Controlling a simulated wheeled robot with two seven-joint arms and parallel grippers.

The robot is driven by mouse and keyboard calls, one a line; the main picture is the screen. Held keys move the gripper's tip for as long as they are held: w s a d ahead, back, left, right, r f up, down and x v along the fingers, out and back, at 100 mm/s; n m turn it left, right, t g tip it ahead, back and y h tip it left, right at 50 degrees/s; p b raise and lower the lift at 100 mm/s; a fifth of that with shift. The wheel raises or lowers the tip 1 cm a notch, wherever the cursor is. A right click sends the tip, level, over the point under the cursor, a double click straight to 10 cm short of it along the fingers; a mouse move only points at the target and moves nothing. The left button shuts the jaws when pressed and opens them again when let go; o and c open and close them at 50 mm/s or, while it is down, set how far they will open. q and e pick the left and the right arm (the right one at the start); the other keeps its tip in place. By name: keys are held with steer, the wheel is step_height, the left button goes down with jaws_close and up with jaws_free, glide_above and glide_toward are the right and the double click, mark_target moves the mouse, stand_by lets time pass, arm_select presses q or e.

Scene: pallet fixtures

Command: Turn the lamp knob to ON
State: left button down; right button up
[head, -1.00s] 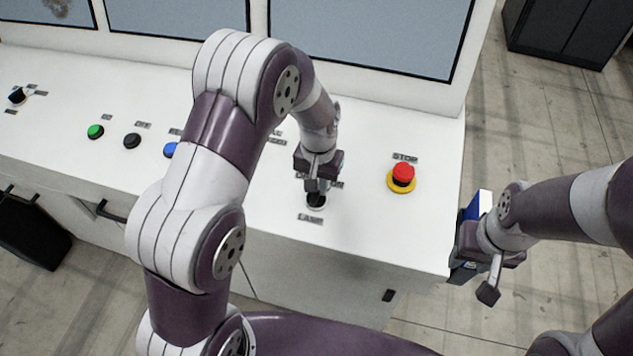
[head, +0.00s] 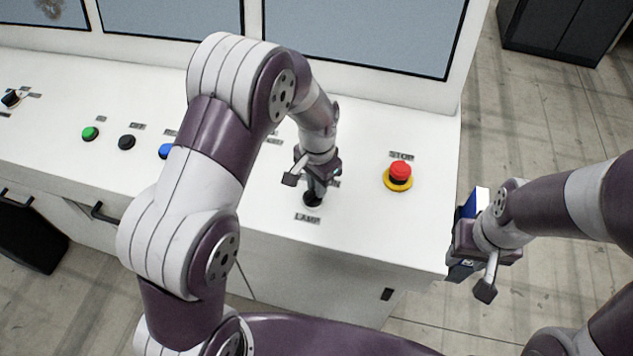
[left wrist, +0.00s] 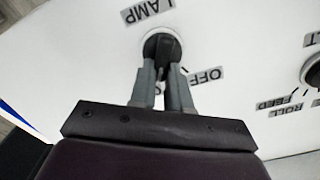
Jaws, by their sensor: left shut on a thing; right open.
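The lamp knob (head: 312,201) is a black knob on a pale round base on the white console (head: 352,224), above its LAMP label (head: 307,218). My left gripper (head: 315,192) points down at it with its fingers closed on it. In the left wrist view, the two grey fingers (left wrist: 161,70) hold the sides of the black knob (left wrist: 163,45). The OFF label (left wrist: 206,76) is right of the fingers, and another label is mostly hidden between them. I cannot tell exactly where the knob points. My right gripper (head: 470,255) is open beside the console's right end, away from the knob.
A red STOP button (head: 400,171) on a yellow ring sits right of the knob. Blue (head: 166,151), black (head: 127,142) and green (head: 90,133) buttons and another black knob (head: 11,98) lie to the left. A blue and white object (head: 481,199) is partly hidden behind my right gripper.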

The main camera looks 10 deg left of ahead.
arm_select(q)
steer(key=shift+w+r, duration=0.1)
steer(key=shift+w, duration=0.05)
steer(key=c, duration=1.3)
jaws_free()
steer(key=shift+o, duration=1.1)
steer(key=shift+d, duration=0.1)
steer(key=shift+r, duration=0.3)
step_height(320, 180, up, 6)
steer(key=b, duration=0.2)
steer(key=shift+r+b, duration=0.1)
steer(key=shift+b, duration=0.25)
step_height(320, 180, up, 6)
steer(key=p, duration=0.3)
